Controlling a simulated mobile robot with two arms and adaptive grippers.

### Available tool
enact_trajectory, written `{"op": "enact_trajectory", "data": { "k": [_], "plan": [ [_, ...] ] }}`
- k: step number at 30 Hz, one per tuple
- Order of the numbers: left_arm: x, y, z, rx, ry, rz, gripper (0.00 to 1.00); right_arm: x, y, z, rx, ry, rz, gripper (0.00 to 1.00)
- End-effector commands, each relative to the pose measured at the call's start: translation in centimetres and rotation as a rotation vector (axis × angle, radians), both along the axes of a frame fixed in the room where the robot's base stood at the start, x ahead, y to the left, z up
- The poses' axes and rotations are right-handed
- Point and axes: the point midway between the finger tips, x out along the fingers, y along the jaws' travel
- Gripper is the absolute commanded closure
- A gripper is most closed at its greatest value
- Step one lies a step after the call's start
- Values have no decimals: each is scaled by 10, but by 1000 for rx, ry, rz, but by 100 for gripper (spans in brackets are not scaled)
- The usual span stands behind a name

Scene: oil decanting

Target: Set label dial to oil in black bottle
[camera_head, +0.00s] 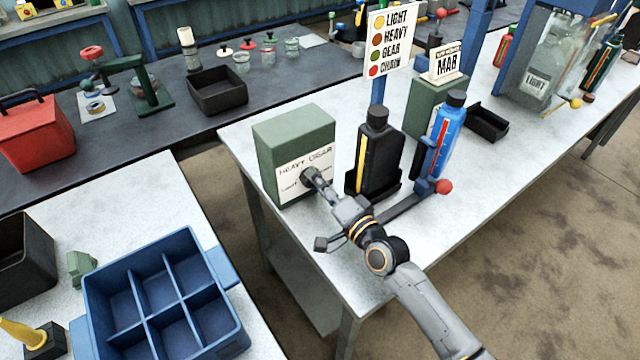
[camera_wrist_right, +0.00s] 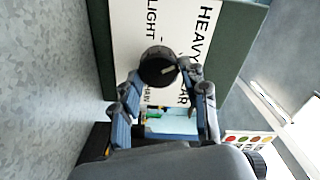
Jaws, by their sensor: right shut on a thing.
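A green box with a white label dial face (camera_head: 293,180) stands on the white table; I can read HEAVY, GEAR and LIGHT on it. Its round black knob (camera_wrist_right: 158,68) has a pale pointer mark and sits in the middle of the face. My right gripper (camera_head: 312,177) reaches the face from the front and is shut on the knob; its fingers also show in the right wrist view (camera_wrist_right: 160,84) at both sides of the knob. The black bottle (camera_head: 379,155) with a yellow stripe stands upright in a black holder right of the box. My left gripper is not in view.
A blue bottle (camera_head: 447,136) stands right of the black bottle, near a lever with a red ball (camera_head: 444,187). A sign (camera_head: 389,42) lists LIGHT, HEAVY, GEAR and CHAIN with coloured dots. A blue divided crate (camera_head: 211,252) is at the lower left. The table is bare in front of the box.

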Motion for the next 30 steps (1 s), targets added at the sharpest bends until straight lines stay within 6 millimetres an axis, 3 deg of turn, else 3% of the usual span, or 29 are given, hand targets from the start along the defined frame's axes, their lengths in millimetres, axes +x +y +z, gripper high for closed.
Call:
{"op": "enact_trajectory", "data": {
  "k": [18,30],
  "plan": [
    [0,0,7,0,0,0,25,-1,1,1,-447,-295,2,87],
    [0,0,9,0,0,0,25,-2,2,0,-580,-384,2,87]
  ]
}}
